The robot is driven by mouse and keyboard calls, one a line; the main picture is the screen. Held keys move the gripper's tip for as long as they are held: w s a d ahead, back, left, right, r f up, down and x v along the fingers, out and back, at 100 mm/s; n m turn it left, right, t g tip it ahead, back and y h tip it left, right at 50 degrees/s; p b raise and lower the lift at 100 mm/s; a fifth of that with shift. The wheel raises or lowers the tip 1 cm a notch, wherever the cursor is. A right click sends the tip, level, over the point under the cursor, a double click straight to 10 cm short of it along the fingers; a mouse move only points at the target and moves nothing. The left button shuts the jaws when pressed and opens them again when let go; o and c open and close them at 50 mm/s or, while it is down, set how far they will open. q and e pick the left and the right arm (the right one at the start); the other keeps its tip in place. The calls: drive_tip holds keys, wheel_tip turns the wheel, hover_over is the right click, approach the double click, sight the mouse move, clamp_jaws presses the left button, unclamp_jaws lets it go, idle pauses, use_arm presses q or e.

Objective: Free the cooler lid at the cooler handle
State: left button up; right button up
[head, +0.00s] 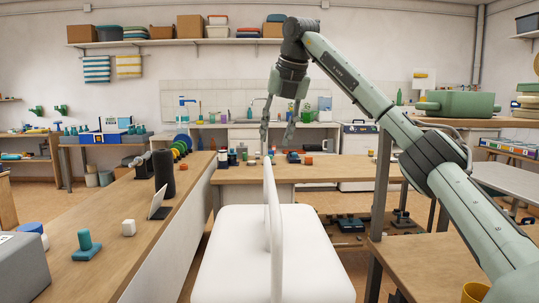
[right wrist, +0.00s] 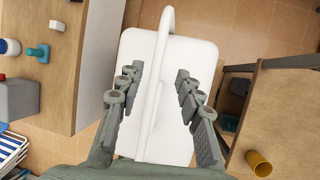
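The white cooler lid (head: 230,265) fills the bottom middle of the head view and also shows in the right wrist view (right wrist: 200,55). The white cooler handle (head: 277,215) stands upright over it as a tall arch. In the right wrist view the handle (right wrist: 157,80) runs lengthwise across the lid. My right gripper (head: 278,135) hangs pointing down, seen beyond the handle's top. Its fingers (right wrist: 157,76) are spread, one to each side of the handle in the right wrist view, with gaps to it. It holds nothing. My left gripper is out of view.
A wooden counter (head: 95,235) runs along the left with a teal stamp-like item (head: 86,245), a white cube (head: 128,228) and a dark cylinder (head: 164,173). A wooden table (head: 430,255) stands right, near a yellow cup (right wrist: 258,163). Tiled floor shows between.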

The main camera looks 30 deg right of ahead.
sight(269, 161)
drive_tip(key=x, duration=0.7)
drive_tip(key=shift+a+f, duration=0.1)
drive_tip(key=shift+a, duration=0.05)
clamp_jaws()
